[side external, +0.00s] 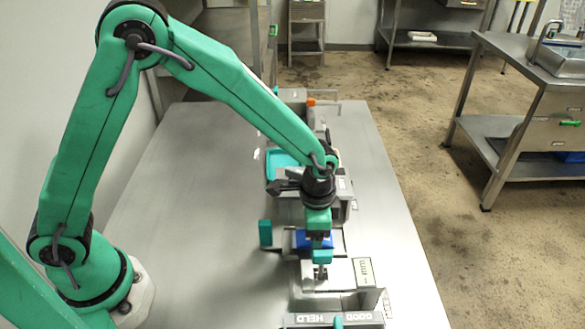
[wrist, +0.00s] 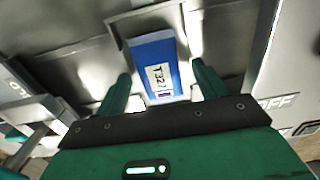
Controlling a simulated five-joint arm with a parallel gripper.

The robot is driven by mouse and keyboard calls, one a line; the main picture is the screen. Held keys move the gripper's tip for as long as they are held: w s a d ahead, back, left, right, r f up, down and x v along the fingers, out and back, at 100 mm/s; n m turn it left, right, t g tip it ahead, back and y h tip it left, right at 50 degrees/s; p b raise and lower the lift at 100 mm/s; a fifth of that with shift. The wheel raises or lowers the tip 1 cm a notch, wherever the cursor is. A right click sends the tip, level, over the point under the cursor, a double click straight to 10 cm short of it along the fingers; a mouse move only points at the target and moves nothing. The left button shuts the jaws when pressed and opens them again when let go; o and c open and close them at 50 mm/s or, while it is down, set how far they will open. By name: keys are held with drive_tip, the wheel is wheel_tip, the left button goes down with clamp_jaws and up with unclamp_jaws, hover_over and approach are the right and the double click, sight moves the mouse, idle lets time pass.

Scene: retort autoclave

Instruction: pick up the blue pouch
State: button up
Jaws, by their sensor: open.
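The blue pouch (wrist: 153,58) shows in the wrist view as a blue block with a white label reading T32 and perhaps one more character. It lies in a grey tray or recess, between and beyond my gripper's fingertips. Nothing is held between the fingers.
A grey fixture marked HELD and GOOD (side external: 333,319) stands at the table's near end. Grey equipment with a teal part (side external: 284,162) stands behind my gripper. A green block (side external: 265,233) is left of the pouch. The steel table (side external: 190,200) is clear on its left side.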

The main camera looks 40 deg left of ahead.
drive_tip(key=shift+c, duration=0.2)
drive_tip(key=c, duration=1)
drive_tip(key=shift+r, duration=0.15)
drive_tip(key=shift+c, duration=0.2)
wheel_tip(320, 180, up, 10)
idle(0.3)
